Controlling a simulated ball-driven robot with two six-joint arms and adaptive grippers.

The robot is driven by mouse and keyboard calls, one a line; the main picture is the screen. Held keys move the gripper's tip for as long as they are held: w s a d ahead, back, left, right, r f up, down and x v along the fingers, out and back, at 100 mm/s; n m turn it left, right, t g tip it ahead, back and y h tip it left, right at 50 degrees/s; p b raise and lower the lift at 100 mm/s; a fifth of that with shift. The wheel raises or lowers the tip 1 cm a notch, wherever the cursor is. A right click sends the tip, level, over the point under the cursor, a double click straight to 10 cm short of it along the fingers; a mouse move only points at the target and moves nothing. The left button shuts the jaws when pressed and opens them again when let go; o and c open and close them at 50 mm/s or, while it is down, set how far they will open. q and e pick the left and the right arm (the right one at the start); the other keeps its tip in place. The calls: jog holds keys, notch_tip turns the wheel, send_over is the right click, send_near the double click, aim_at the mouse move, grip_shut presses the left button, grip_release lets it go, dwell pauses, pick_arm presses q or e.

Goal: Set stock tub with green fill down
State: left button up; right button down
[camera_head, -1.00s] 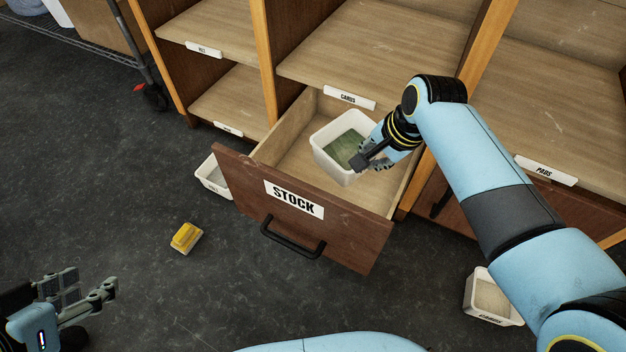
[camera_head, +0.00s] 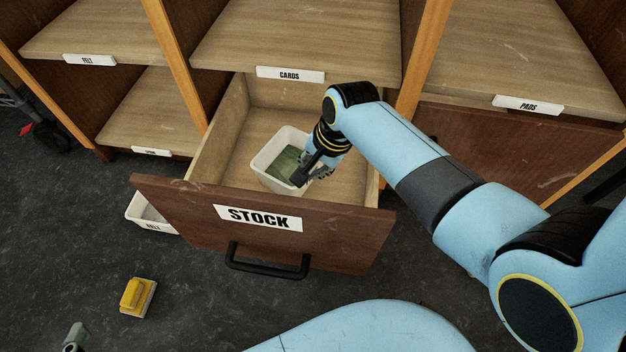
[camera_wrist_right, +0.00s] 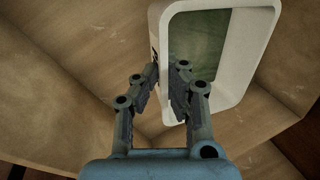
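The stock tub (camera_head: 258,164), white with a flat green fill (camera_head: 285,166), is inside the open drawer labelled STOCK (camera_head: 330,226). My right gripper (camera_head: 308,172) reaches down to the tub's right side. In the right wrist view its fingers (camera_wrist_right: 164,72) straddle the tub's wall (camera_wrist_right: 158,25), one on each side, closed on it. Whether the tub's base touches the drawer floor cannot be told. Only a tip of my left gripper (camera_head: 75,338) shows at the bottom left edge.
A white tub labelled FELT (camera_head: 152,222) stands on the floor left of the drawer. A yellow block-like object (camera_head: 137,296) lies on the dark floor. Shelves labelled CARDS (camera_head: 290,75) and PADS (camera_head: 528,104) stand behind. The drawer's back left floor is clear.

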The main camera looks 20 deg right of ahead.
aim_at(311, 183)
notch_tip(311, 183, down, 3)
jog(key=shift+r+b, duration=0.2)
jog(key=shift+b, duration=0.7)
jog(key=shift+f+b, duration=0.45)
jog(key=shift+f, duration=0.1)
pick_arm(q)
jog(key=w+d+r+m+t+h, duration=0.1)
jog(key=w+r+t, duration=0.2)
jog(key=r, duration=0.4)
jog(key=w+r+t+h, duration=0.1)
jog(key=w+r+t, duration=0.3)
jog(key=r, duration=0.4)
jog(key=shift+w+d+r+m+t, duration=0.15)
jog(key=shift+w+d+m+t, duration=0.15)
jog(key=shift+d+m+t, duration=0.1)
pick_arm(e)
jog(key=shift+f, duration=0.1)
jog(key=c, duration=1.9)
grip_release()
jog(key=o, duration=0.4)
pick_arm(q)
jog(key=shift+r, duration=0.15)
